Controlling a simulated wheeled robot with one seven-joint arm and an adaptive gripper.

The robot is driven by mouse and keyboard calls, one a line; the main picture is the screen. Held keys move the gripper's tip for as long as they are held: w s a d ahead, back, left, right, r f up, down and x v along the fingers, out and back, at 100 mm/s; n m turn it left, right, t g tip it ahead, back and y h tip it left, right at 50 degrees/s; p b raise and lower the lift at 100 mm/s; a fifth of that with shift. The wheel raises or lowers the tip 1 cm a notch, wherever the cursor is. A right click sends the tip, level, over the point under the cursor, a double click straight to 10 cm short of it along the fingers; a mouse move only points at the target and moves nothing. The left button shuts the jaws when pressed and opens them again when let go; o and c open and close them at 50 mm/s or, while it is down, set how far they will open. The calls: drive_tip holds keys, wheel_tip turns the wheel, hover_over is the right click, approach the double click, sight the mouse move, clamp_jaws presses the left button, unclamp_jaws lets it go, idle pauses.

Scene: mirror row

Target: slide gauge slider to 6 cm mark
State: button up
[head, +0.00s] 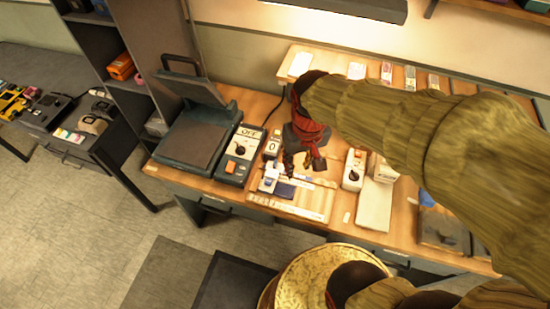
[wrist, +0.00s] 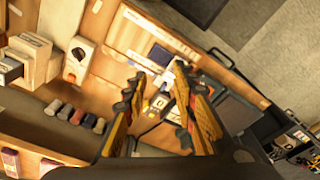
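A pale ruled gauge strip (head: 302,204) lies near the front edge of the desk, with markings too small to read. A dark blue block (head: 285,190), which looks like the slider, sits at its left part. In the wrist view the strip (wrist: 148,38) and the dark blue block (wrist: 160,56) show beyond my fingertips. My gripper (head: 303,164) is above the desk, behind the strip in the head view, apart from the block. In the wrist view my gripper (wrist: 160,84) is open, with nothing between its fingers.
A dark lidded device (head: 200,140) and a switch box marked OFF (head: 238,155) stand left of the strip. A white dial box (head: 354,170) and white boxes (head: 375,205) stand right of it. Small items line the back of the desk.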

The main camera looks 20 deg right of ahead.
drive_tip(key=w+f+m+g+p, duration=0.2)
drive_tip(key=w+f+m, duration=0.2)
drive_tip(key=w+f, duration=1.1)
drive_tip(key=m, duration=0.2)
hover_over(275, 162)
drive_tip(key=shift+s+f+t, duration=0.1)
drive_tip(key=shift+f+t, duration=0.2)
drive_tip(key=shift+f, duration=0.5)
drive_tip(key=shift+m, duration=0.4)
drive_tip(key=shift+f+b, duration=0.7)
drive_tip(key=shift+f, duration=3.15)
drive_tip(key=shift+c, duration=0.2)
clamp_jaws()
